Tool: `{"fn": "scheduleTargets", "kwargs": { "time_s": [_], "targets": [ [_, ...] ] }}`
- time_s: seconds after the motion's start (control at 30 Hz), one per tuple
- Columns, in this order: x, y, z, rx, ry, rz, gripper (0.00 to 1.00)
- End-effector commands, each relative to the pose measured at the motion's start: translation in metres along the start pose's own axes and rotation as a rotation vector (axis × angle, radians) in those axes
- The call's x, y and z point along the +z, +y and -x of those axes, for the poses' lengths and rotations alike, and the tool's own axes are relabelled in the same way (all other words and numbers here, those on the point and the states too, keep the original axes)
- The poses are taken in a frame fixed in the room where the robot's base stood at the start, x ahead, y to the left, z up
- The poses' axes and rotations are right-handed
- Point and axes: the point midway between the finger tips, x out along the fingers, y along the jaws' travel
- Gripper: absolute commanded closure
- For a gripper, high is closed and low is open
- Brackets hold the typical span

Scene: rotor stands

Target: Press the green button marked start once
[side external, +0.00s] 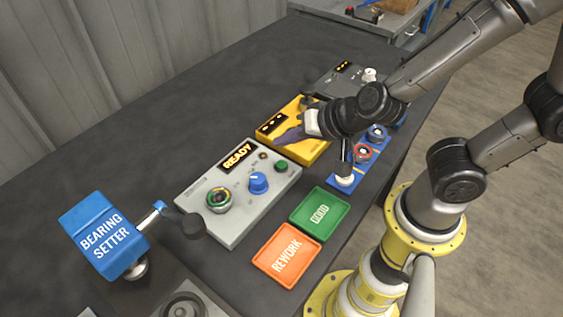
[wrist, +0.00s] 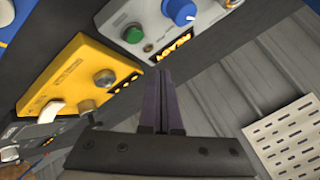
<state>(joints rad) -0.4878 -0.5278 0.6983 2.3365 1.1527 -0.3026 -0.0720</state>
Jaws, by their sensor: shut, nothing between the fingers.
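The green button (side external: 281,166) sits at the right end of the grey control panel (side external: 238,222), beside a blue knob (side external: 258,182). In the wrist view the same green button (wrist: 133,34) shows at the upper middle; its marking is too small to read. The panel's display (side external: 240,157) reads READY. My gripper (side external: 279,139) is shut and empty, its dark fingers over the yellow box, apart from the green button and on its far side in the side view. In the wrist view the gripper's fingers (wrist: 160,78) point up, below and right of the button.
The yellow box (side external: 306,148) stands beside the grey panel, under my gripper. A green GOOD tray (side external: 337,204), an orange REWORK tray (side external: 267,261) and a blue rack (side external: 339,182) with round parts lie in front. The blue BEARING SETTER (side external: 78,219) stands at left.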

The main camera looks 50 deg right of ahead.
Motion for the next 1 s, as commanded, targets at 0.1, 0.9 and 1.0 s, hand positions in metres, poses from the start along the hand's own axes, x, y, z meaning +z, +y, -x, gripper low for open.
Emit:
{"fn": "scheduleTargets", "kwargs": {
  "time_s": [0.1, 0.9, 1.0],
  "targets": [
    [0.005, 0.005, -0.007, 0.0, 0.0, 0.0, 1.0],
    [0.021, 0.02, -0.028, -0.001, 0.0, -0.001, 1.0],
    [0.021, 0.02, -0.028, -0.001, 0.0, -0.001, 1.0]
  ]
}}
